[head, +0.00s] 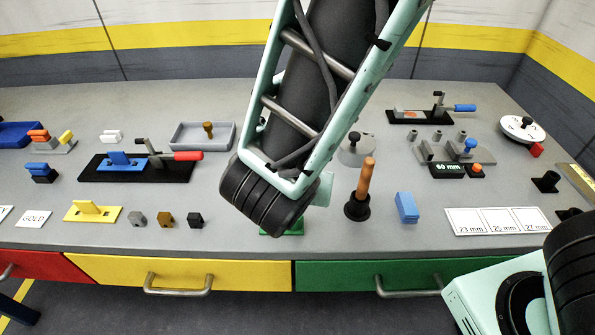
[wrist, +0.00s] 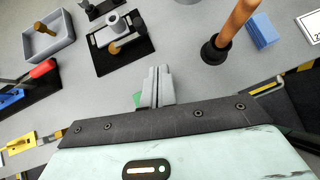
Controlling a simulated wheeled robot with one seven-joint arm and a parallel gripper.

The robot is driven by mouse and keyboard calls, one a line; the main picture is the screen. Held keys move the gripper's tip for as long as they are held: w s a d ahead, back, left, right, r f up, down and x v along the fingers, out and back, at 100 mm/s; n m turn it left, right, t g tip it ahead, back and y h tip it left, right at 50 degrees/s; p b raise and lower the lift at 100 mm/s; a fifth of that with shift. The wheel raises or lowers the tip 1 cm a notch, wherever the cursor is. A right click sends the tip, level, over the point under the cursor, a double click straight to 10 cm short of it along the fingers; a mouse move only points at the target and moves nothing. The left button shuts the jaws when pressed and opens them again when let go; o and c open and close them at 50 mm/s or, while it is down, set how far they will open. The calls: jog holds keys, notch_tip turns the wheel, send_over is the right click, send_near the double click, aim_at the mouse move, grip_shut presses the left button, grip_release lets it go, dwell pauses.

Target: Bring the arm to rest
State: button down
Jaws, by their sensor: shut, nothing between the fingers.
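My arm comes down from the top middle of the head view and hangs over the workbench (head: 330,236). Its thick dark joint hides part of the bench in that view. My gripper (wrist: 157,72) shows in the wrist view with its two grey fingers together and nothing between them. The fingertips point over the bench near a black plate with a grey cylinder and a brass knob (wrist: 120,38). A green piece (wrist: 137,99) shows beside the fingers, partly hidden. The gripper itself is hidden behind my arm in the head view.
A wooden handle in a black base (head: 363,185) stands close right of my arm. A blue block (head: 406,207) lies beyond it. A red-handled clamp (head: 188,156) and grey tray (head: 202,136) are to the left. Yellow (head: 240,272) and green (head: 340,277) drawers line the front edge.

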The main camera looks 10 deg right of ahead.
jog(key=s+d+r+m+g+y, duration=0.2)
jog(key=s+m, duration=0.5)
jog(key=m, duration=0.4)
jog(key=s+d+r+m+g+y, duration=0.2)
jog(key=s+r+m+g, duration=0.2)
jog(key=m, duration=0.8)
jog(key=s+g, duration=0.2)
jog(key=s, duration=0.1)
jog(key=shift+d+y, duration=0.3)
